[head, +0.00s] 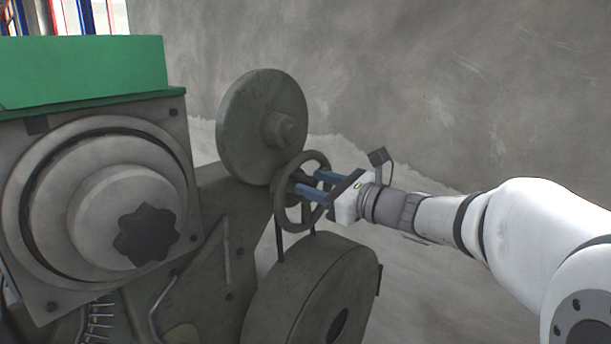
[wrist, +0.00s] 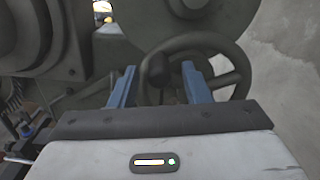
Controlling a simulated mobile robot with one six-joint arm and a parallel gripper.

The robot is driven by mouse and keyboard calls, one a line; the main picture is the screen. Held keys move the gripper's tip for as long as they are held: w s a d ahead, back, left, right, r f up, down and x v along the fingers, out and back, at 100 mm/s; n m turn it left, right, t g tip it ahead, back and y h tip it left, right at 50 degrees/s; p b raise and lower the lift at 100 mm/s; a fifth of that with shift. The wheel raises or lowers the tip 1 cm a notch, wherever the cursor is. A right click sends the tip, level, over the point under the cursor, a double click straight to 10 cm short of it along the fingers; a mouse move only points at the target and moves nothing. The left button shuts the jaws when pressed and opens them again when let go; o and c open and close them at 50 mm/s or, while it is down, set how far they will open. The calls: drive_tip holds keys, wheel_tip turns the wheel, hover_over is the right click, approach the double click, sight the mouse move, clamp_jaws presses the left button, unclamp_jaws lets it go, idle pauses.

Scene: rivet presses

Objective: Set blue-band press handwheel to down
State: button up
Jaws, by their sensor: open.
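The dark handwheel (head: 279,204) stands on the press in the middle of the head view. In the wrist view its rim (wrist: 200,41) and spokes fill the area just ahead of my gripper. My gripper (head: 309,183) reaches it from the right, its two blue fingers open at the wheel. In the wrist view the fingers (wrist: 158,74) stand apart on either side of a dark rounded knob (wrist: 156,68) at the wheel's left part. I cannot tell whether either finger touches it. No blue band shows on the press.
A large round disc (head: 250,125) stands behind the wheel, and a thick drum (head: 290,295) lies below it. The press body with a green top (head: 80,72) and a star-shaped knob (head: 146,235) fills the left.

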drive_tip(key=shift+p+x, duration=0.3)
drive_tip(key=shift+x, duration=1.3)
clamp_jaws()
